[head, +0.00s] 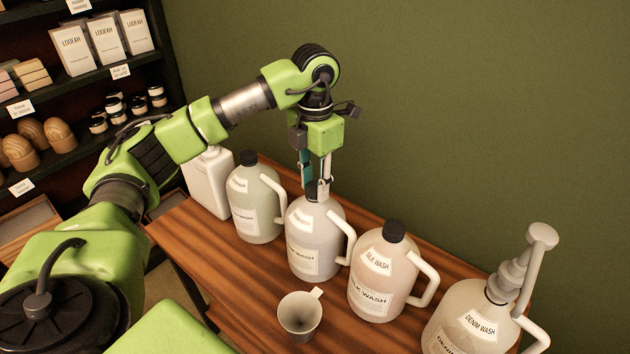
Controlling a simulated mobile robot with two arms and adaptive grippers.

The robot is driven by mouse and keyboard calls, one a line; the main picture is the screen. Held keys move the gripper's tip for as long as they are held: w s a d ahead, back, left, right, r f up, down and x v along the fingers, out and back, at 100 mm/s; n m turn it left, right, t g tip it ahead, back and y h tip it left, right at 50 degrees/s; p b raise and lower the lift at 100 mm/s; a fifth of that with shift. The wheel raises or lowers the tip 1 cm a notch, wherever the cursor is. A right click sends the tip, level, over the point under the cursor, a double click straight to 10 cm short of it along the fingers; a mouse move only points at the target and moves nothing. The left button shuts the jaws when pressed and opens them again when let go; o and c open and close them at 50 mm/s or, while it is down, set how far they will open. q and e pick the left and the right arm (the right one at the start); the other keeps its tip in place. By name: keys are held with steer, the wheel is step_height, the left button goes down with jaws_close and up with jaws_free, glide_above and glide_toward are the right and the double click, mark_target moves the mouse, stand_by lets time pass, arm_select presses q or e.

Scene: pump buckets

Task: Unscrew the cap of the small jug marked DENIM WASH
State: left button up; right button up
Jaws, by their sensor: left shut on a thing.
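My left gripper (319,188) reaches down from above. Its fingers are shut on the dark cap (310,190) of a white jug (318,222) in the middle of the row. The fingers hide part of the cap. The jug stands upright on the wooden table; its label ends in WASH, but I cannot read the first word surely. A larger-looking jug (462,318) at the lower right is marked DENIM WASH and carries a grey-white pump (513,275) instead of a cap. My right gripper is not in view.
A black-capped jug marked SILK WASH (377,285) stands right of the gripped jug. Another capped jug (255,205) and a white bottle (208,182) stand to its left. A cup (299,316) sits in front on the wooden table (235,285). Shelves (75,85) are at left.

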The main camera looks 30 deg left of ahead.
mark_target(315, 187)
arm_select(q)
steer(key=shift+n, duration=1)
steer(key=shift+r, duration=0.2)
steer(key=shift+r+p, duration=0.75)
steer(key=shift+r, duration=0.1)
steer(key=shift+r+p, duration=1.5)
steer(key=shift+r, duration=0.5)
steer(key=shift+f, duration=0.1)
